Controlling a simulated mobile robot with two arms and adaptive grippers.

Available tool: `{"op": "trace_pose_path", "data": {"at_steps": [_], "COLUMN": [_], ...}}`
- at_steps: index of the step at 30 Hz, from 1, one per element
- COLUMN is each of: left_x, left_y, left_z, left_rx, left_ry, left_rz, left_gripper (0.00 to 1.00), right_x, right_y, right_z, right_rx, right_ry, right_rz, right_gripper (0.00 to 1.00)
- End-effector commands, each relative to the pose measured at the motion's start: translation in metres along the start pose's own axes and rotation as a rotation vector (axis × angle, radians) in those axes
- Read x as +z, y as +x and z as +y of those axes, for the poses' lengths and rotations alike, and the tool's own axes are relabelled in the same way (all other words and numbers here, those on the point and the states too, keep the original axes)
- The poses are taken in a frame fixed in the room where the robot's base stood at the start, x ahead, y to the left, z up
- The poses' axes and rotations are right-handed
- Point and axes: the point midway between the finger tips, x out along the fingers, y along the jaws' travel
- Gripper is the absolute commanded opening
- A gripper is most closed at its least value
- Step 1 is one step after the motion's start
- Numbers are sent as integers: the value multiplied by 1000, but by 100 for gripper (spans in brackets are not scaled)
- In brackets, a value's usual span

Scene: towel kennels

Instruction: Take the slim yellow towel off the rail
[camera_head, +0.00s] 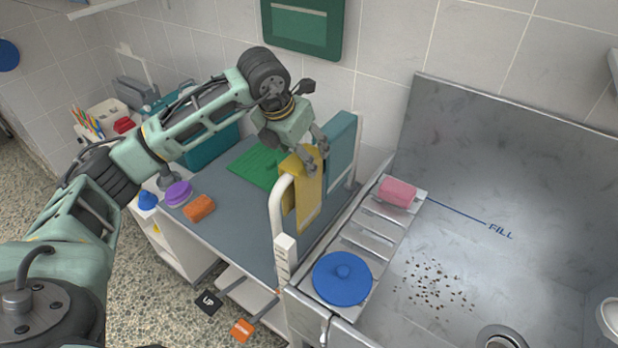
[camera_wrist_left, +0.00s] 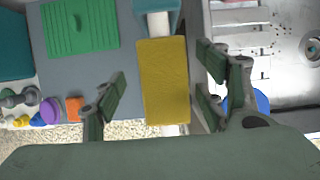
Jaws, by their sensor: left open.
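The slim yellow towel (camera_head: 309,195) hangs over the white rail (camera_head: 279,210) at the edge of the counter. In the left wrist view the yellow towel (camera_wrist_left: 164,82) lies between my open fingers, with a gap to the fingers on each side. My left gripper (camera_head: 316,158) is above the towel's top, its fingers apart; it also shows in the left wrist view (camera_wrist_left: 160,92). A teal towel (camera_head: 341,151) hangs on the rail just behind the yellow one; its edge shows in the left wrist view (camera_wrist_left: 155,6). My right gripper is not in view.
Right of the rail is a metal sink (camera_head: 450,240) with a rack holding a blue lid (camera_head: 342,279) and a pink sponge (camera_head: 397,192). On the counter (camera_head: 236,222) lie a green mat (camera_head: 254,169), an orange sponge (camera_head: 199,208) and a purple disc (camera_head: 178,193).

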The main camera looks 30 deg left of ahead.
Motion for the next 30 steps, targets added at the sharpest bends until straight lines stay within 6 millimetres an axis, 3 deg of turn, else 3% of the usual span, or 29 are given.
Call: {"op": "trace_pose_path", "data": {"at_steps": [11, 18, 30], "left_x": [-6, -7, -8], "left_y": [42, 72, 76], "left_z": [-3, -4, -3], "left_rx": [-2, -1, 0], "left_ry": [0, 0, 1], "left_rz": [8, 3, 1], "left_gripper": [66, 66, 66], "right_x": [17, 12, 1], "right_y": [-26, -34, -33], "right_z": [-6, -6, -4], "right_rx": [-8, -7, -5], "right_ry": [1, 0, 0], "right_rz": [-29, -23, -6], "right_gripper": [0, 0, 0]}}
